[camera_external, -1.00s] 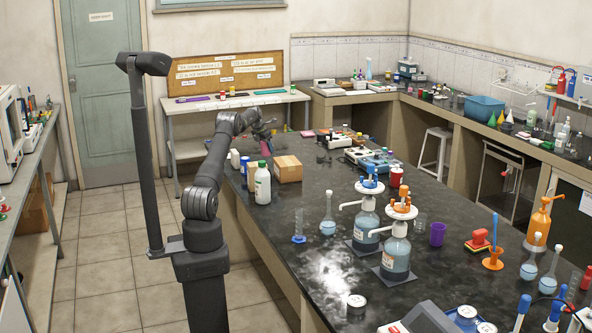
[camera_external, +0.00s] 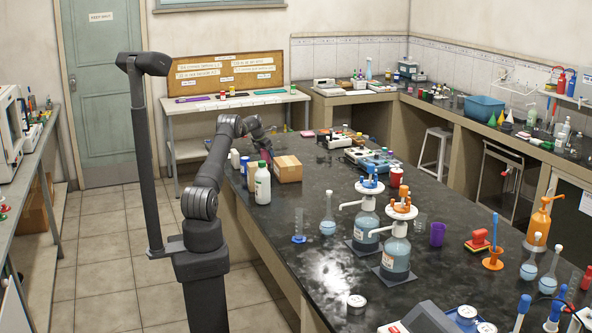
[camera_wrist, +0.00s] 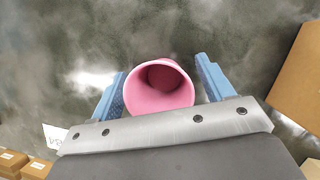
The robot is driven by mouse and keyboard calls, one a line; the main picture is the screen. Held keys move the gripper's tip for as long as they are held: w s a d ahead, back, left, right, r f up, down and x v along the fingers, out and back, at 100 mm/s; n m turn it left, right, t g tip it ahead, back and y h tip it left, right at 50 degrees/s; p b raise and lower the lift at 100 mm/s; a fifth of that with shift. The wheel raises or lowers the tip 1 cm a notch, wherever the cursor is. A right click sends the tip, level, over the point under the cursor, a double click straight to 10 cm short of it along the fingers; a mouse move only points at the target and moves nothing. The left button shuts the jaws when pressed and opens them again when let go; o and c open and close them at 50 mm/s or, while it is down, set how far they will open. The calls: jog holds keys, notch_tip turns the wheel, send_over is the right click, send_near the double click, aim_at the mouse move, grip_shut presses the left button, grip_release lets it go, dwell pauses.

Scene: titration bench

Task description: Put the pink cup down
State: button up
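The pink cup (camera_wrist: 158,90) is between the blue fingers of my gripper (camera_wrist: 161,80) in the wrist view, with its open mouth facing the camera. The fingers lie close along both sides of the cup, and my gripper looks shut on it. In the external view my gripper is at the far left end of the dark bench (camera_external: 330,220), behind the cardboard box. Only a little pink shows there, so I cannot tell whether the cup's base touches the bench top.
A cardboard box (camera_external: 288,168) is close to the right of the cup, also in the wrist view (camera_wrist: 299,80). Racks and instruments (camera_external: 370,158) are farther right. Dark bench top shows around the cup.

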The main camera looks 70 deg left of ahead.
jog(key=v, duration=1.2)
jog(key=shift+r, duration=0.2)
jog(key=x, duration=1.2)
jog(key=shift+f, duration=0.15)
notch_tip(320, 180, up, 2)
jog(key=shift+r, duration=0.8)
